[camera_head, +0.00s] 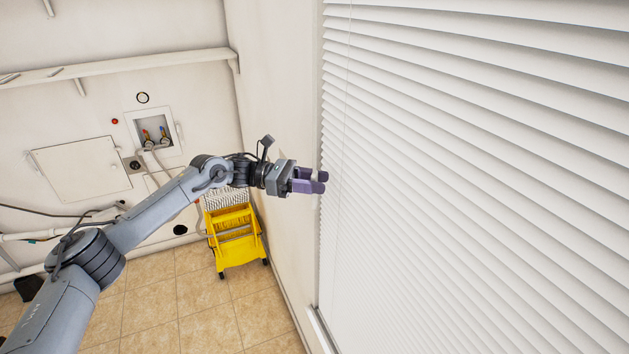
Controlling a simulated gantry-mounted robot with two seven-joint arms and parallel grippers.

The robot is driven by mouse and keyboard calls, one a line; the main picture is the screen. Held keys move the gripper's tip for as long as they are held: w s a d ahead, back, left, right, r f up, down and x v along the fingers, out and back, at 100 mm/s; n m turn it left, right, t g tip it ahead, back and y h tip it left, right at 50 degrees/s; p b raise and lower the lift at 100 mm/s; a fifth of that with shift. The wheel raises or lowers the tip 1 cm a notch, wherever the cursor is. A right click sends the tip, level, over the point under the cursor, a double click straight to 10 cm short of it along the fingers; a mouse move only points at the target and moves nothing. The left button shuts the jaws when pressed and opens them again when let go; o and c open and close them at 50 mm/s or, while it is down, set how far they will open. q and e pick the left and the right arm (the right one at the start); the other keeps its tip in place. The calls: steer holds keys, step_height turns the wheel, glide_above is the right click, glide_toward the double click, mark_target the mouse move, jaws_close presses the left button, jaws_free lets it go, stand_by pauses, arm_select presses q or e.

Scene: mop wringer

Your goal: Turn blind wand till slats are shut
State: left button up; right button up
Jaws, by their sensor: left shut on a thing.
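The white window blind (500,190) fills the right half of the head view. Its slats are tilted, with grey shaded bands between them. I cannot tell how far they are turned. My left gripper (324,182), with purple fingers, is at the blind's left edge. It is shut on the blind wand, which is too thin and pale to make out clearly between the fingers. A faint thin line runs down the blind near its left side, and I cannot tell whether it is the wand or a cord. My right gripper is not in view.
A yellow mop wringer bucket (236,236) stands on the tiled floor (160,305) below my left forearm. The left wall has a shelf (110,68), a closed panel (82,170) and a recessed valve box (155,133). Pipes run low at the left.

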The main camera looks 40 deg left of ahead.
arm_select(q)
steer(key=shift+r+m+g+h, duration=0.1)
steer(key=shift+m+g+h, duration=0.4)
steer(key=shift+m+g, duration=0.5)
steer(key=shift+g, duration=0.5)
steer(key=o, duration=1)
steer(key=shift+c, duration=0.2)
steer(key=b+v, duration=0.2)
steer(key=v, duration=0.8)
steer(key=shift+s+a, duration=0.2)
steer(key=shift+a, duration=0.15)
